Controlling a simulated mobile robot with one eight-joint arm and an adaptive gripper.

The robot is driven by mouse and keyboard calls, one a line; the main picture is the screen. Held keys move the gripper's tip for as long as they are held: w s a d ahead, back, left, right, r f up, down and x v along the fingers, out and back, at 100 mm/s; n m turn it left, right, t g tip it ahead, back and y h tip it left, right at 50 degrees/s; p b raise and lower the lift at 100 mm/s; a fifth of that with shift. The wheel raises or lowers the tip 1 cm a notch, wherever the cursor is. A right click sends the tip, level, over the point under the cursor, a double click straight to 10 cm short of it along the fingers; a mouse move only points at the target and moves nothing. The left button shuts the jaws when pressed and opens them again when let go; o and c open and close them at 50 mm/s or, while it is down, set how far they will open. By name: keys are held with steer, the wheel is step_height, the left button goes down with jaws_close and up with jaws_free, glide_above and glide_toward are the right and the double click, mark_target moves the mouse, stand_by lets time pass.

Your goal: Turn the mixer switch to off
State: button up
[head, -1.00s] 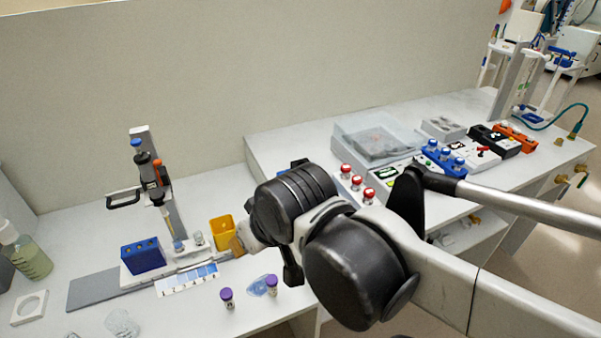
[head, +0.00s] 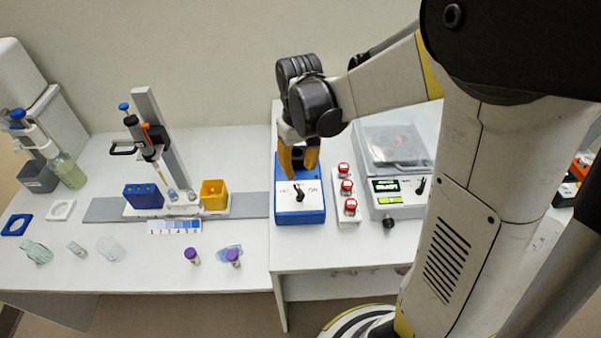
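A blue box (head: 287,216) with a white top label stands on the raised bench, with a small black switch lever (head: 299,192) on its front top. My gripper (head: 299,170), with orange-yellow fingers, points down over the back of this box, just behind the lever. The fingers look spread apart with nothing between them. Whether they touch the box cannot be told. A white device (head: 402,207) with a clear lid, a display and another black lever (head: 421,186) stands to the right. Which of the two is the mixer cannot be read from the labels. The back of the blue box is hidden by my gripper.
A white strip with several red-capped buttons (head: 346,187) stands close to the right of the blue box. A yellow cup (head: 214,194) and a pipette stand (head: 160,125) are on the left. My arm hides the bench's right part. Free bench lies in front of the box.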

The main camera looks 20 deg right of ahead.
mark_target(299, 189)
step_height(299, 189, down, 9)
steer(key=shift+b, duration=1.15)
jaws_close()
